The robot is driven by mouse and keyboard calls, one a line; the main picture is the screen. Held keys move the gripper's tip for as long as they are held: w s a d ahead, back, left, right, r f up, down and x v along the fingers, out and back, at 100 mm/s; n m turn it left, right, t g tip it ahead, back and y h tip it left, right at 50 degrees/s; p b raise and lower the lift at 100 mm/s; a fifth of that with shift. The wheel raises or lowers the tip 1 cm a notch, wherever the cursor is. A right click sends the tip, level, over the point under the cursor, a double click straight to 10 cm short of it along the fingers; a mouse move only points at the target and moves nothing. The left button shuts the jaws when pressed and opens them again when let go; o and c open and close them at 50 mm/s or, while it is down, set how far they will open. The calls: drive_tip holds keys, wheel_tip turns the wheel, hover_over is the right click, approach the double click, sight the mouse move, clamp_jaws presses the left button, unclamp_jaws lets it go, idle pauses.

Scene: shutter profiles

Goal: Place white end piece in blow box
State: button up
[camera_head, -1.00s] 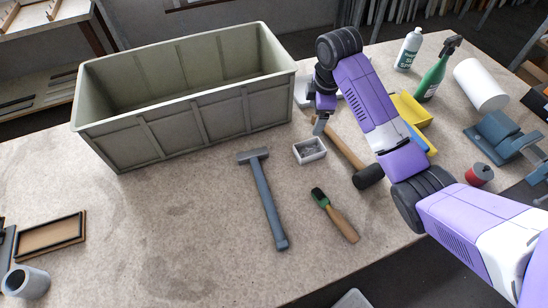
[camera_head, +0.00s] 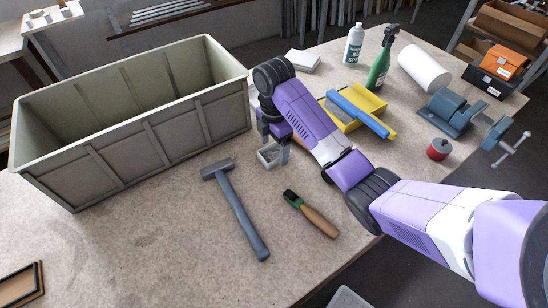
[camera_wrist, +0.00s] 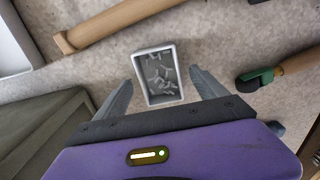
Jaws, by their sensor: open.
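My gripper (camera_head: 274,148) is open above the table. In the wrist view its two fingers (camera_wrist: 161,76) point down on either side of a small white open-topped box (camera_wrist: 155,75). This box holds several small grey pieces (camera_wrist: 160,74); I cannot tell whether a finger touches it. The small box also shows in the head view (camera_head: 266,160), partly hidden by my gripper. I cannot make out a separate white end piece or a container clearly marked as the blow box. A large grey-green crate (camera_head: 110,165) stands at the left and looks empty.
A hammer (camera_head: 240,215) and a wooden-handled brush (camera_head: 311,214) lie in front. A yellow tray (camera_head: 372,100) with a blue tool, bottles (camera_head: 380,62), a white roll (camera_head: 424,68) and a vise (camera_head: 450,112) stand at right.

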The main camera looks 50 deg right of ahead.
wheel_tip(320, 180, down, 2)
drive_tip(key=shift+f, duration=0.1)
drive_tip(key=c, duration=1.6)
